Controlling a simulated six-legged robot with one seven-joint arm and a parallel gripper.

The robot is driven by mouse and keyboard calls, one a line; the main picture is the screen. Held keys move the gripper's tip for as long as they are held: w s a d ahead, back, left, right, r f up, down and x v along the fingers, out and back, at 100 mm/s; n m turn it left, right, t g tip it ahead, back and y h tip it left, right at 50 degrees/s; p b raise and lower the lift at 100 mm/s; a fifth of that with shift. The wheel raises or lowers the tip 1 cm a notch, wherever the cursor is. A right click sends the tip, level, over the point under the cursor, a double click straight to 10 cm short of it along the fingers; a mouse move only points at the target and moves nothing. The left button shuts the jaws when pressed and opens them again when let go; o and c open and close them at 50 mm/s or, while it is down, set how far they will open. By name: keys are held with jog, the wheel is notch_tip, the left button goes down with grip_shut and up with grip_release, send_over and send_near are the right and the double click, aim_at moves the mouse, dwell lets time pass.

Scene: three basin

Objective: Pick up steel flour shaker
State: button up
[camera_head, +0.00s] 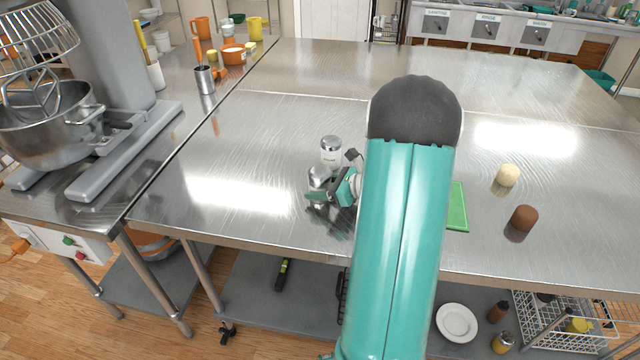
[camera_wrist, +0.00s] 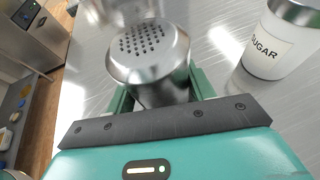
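The steel flour shaker (camera_wrist: 150,55) has a domed top with several holes and stands between the two green fingers of my gripper (camera_wrist: 160,92) in the wrist view. The fingers are on either side of its body, below the wider top. I cannot tell whether both fingers press on it. In the head view the shaker (camera_head: 319,177) shows as a shiny top at my gripper (camera_head: 333,192), near the front edge of the steel table. Its lower part is hidden by the gripper.
A sugar jar (camera_wrist: 270,45) with a steel lid stands close to the right of the shaker in the wrist view, and behind it in the head view (camera_head: 331,152). A green board (camera_head: 457,208) and two small shakers, cream (camera_head: 508,175) and brown (camera_head: 524,217), are farther right.

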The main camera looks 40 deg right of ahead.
jog(key=c, duration=0.4)
jog(key=shift+r, duration=0.1)
jog(key=shift+r, duration=0.6)
jog(key=s+a+r, duration=0.7)
jog(key=s+r, duration=0.4)
jog(key=shift+s+a+r, duration=0.3)
jog(key=shift+s+a, duration=0.05)
jog(key=shift+a, duration=0.05)
